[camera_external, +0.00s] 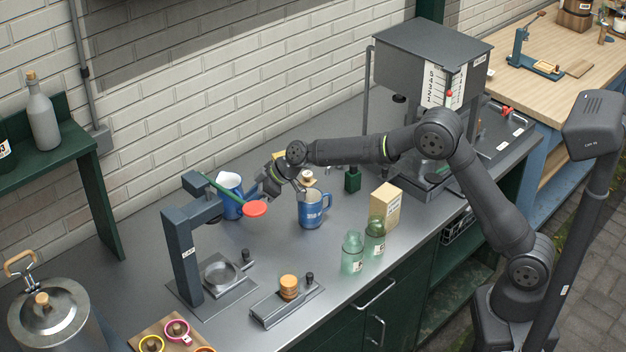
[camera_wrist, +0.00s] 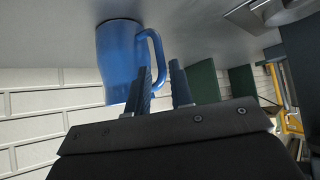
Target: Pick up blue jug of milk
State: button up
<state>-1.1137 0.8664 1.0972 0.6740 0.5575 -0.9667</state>
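A blue jug (camera_external: 232,206) with a pale inside stands near the wall in the external view, partly behind a green lever. A second blue vessel, a mug with a white label (camera_external: 311,211), stands to its right. My gripper (camera_external: 270,188) is just right of the first jug. The wrist view, which appears upside down, shows a plain blue jug (camera_wrist: 117,58) with its handle facing my fingers. My gripper (camera_wrist: 162,82) is open, with a gap between the fingers. One finger overlaps the handle in view; I cannot tell whether they touch.
A press stand (camera_external: 185,262) with a green lever and red knob (camera_external: 256,208) stands close in front of the jug. Green glass jars (camera_external: 353,253) and a cardboard box (camera_external: 386,208) stand right of the mug. The brick wall is behind.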

aim_at(235, 199)
jog(key=shift+d+f+x, duration=0.1)
jog(key=shift+d+x, duration=0.05)
jog(key=shift+x, duration=1.45)
jog(key=shift+d+f+x, duration=0.1)
jog(key=shift+f+x, duration=0.05)
jog(key=shift+x, duration=1.45)
jog(key=shift+s, duration=0.1)
grip_shut()
jog(key=shift+r, duration=0.1)
